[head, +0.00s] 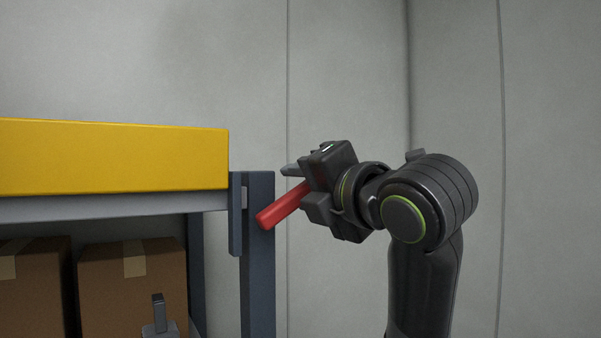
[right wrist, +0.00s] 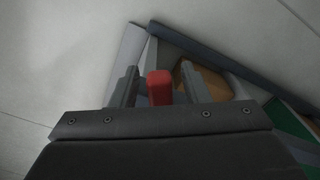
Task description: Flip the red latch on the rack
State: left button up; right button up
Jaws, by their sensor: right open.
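The red latch (head: 282,206) is a bar on the rack's blue-grey post (head: 258,270). In the head view it slants up to the right, its upper end hidden by my right gripper (head: 298,188). In the right wrist view the latch (right wrist: 160,88) stands between the two fingers of my right gripper (right wrist: 158,87). The gripper is open, with a gap on each side of the latch. I see no clear left gripper.
A yellow beam or bin (head: 115,157) lies on the rack's upper shelf (head: 120,205). Brown boxes (head: 132,285) stand below it. A small grey part (head: 158,318) shows at the bottom; I cannot tell what it is. Right of the post is open room before a grey wall (head: 345,80).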

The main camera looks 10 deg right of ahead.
jog(key=shift+w+a, duration=0.2)
jog(key=shift+w, duration=0.25)
jog(key=shift+s+d, duration=0.1)
grip_shut()
jog(key=shift+a+n+b, duration=0.2)
jog(key=shift+n+b, duration=0.1)
jog(key=shift+b, duration=0.05)
jog(key=shift+a+r+n, duration=0.1)
jog(key=shift+r+n, duration=0.2)
jog(key=shift+n, duration=0.1)
grip_release()
